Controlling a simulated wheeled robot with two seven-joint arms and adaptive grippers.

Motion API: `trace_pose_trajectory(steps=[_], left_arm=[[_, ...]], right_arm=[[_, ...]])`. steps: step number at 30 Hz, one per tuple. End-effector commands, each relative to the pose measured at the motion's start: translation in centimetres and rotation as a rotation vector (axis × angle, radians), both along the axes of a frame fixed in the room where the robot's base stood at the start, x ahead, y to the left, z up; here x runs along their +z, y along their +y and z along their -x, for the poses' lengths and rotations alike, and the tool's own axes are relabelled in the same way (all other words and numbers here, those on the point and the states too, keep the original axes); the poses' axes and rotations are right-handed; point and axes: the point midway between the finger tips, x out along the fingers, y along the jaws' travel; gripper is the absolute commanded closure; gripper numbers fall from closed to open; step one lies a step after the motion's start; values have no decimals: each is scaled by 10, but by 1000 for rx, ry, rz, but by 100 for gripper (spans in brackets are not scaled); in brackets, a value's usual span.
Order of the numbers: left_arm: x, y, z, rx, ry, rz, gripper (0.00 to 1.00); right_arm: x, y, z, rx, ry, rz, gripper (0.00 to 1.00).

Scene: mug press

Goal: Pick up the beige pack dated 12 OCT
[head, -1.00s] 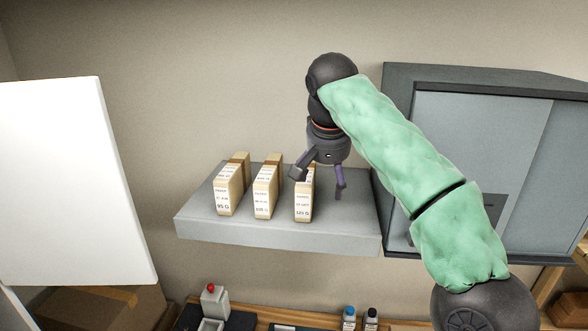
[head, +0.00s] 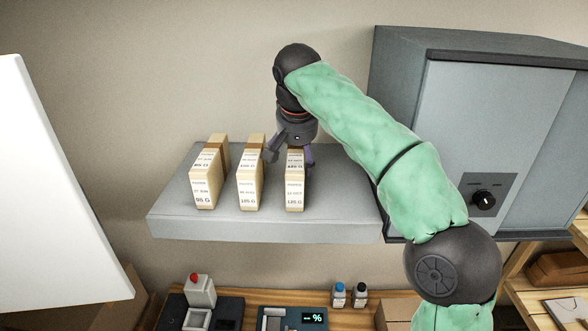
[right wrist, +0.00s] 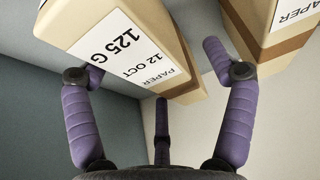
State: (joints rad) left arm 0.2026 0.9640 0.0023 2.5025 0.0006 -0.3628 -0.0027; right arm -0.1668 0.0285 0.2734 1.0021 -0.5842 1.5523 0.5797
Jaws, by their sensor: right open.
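Three beige packs with white labels stand in a row on a grey shelf (head: 225,228). The rightmost pack (head: 294,192) is the one dated 12 OCT; its label reads PAPER, 12 OCT, 125 G in the right wrist view (right wrist: 125,48). My right gripper (head: 290,158) is open above and around the upper part of this pack, pointing down. In the right wrist view, its purple fingers (right wrist: 158,74) are spread on either side of the pack, with no clear grip on it. The pack's top is partly hidden behind the gripper. My left gripper is out of view.
The middle pack (head: 250,188) and left pack (head: 206,182) stand close by on the left. A grey cabinet with a knob (head: 440,120) is at right. A white panel (head: 50,190) is at left. A bench with small devices and bottles (head: 340,294) lies below.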

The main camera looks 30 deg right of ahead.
Motion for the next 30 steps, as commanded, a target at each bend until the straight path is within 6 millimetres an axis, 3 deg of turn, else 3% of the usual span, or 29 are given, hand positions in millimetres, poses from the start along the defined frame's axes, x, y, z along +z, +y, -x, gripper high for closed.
trace_pose_trajectory(steps=[9,18,26,30], left_arm=[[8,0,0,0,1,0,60],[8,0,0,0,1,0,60],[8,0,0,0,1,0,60],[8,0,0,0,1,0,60]], right_arm=[[-33,-13,-17,-1,1,0,16],[-37,-14,-18,-1,0,0,16],[-37,-14,-18,-1,0,0,89],[-37,-14,-18,-1,-2,-1,93]])
